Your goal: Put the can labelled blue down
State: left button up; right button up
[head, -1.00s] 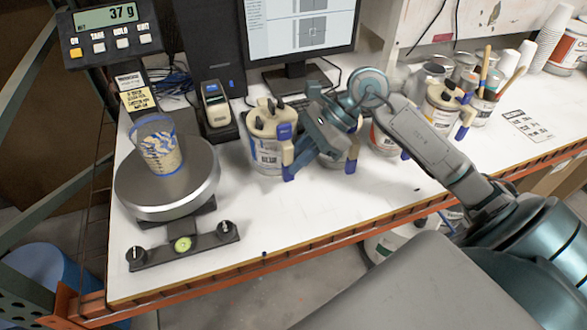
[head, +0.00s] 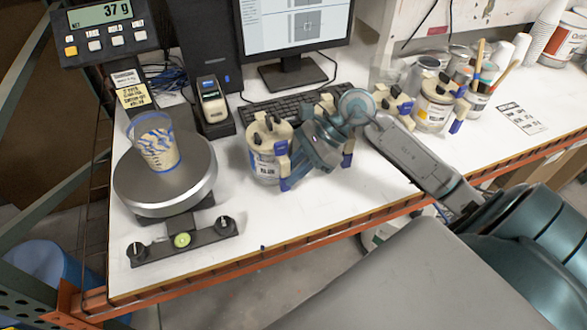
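The can labelled blue (head: 264,168) is upright on the left-middle part of the white bench, right of the scale. It has a cream lid with dark knobs and a blue-and-cream handle on its right side. Its base looks at or very near the bench top; I cannot tell whether it touches. My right gripper (head: 287,168) reaches in from the right and appears shut on the can's handle side. The fingertips are partly hidden against the handle. My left gripper is not in view.
A keyboard (head: 290,103) lies behind. Another lidded can is mostly hidden behind my gripper; more cans (head: 434,108) stand right. The bench front (head: 300,215) is clear.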

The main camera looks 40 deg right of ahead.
jog(key=o, duration=0.3)
jog(key=shift+d+r, duration=0.1)
jog(key=shift+r, duration=0.1)
jog(key=p+v, duration=0.3)
jog(key=v, duration=0.8)
jog(key=shift+s+d+r, duration=0.1)
jog(key=shift+d+r, duration=0.15)
jog(key=shift+r, duration=0.05)
dwell(0.4)
dwell(0.6)
